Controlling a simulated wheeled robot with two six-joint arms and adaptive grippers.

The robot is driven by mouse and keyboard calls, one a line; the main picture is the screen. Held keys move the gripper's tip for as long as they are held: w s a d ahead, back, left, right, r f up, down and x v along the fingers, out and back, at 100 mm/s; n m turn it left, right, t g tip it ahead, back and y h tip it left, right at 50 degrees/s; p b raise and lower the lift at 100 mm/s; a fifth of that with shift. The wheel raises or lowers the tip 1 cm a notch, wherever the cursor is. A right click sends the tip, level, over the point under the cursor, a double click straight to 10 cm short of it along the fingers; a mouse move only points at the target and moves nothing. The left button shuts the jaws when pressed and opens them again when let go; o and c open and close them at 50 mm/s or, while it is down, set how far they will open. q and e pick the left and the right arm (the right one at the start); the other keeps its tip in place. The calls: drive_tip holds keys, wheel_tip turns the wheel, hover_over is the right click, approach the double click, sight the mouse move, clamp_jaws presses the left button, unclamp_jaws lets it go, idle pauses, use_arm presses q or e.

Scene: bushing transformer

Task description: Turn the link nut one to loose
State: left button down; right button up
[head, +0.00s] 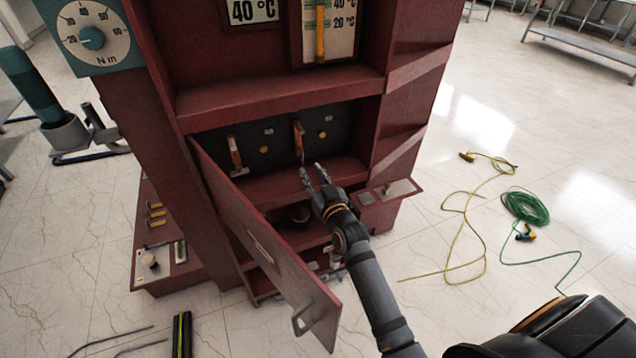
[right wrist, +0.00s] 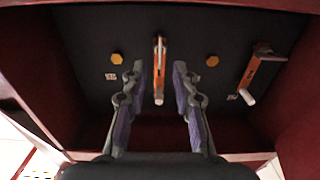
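Inside the open lower bay of the dark red cabinet, a dark panel carries two yellow nuts and two orange levers. One nut (head: 322,134) is at the right and one nut (head: 264,150) lies between the levers. I cannot tell which is link nut one. In the right wrist view both nuts show, the left one (right wrist: 117,58) and the right one (right wrist: 212,60). My right gripper (head: 313,170) is open and empty at the bay opening. In the wrist view its fingers (right wrist: 158,95) frame a lever (right wrist: 160,60) without visible contact. My left gripper is out of view.
The second lever (head: 235,156) is on the left of the panel. The cabinet door (head: 265,240) hangs open at lower left. A small red side shelf (head: 388,192) juts out at right. Green cable (head: 524,207) and yellow cable (head: 462,215) lie on the floor at right.

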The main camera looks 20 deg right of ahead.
drive_tip(key=s, duration=0.5)
drive_tip(key=shift+s+d, duration=0.1)
drive_tip(key=shift+s, duration=0.1)
drive_tip(key=shift+f, duration=0.1)
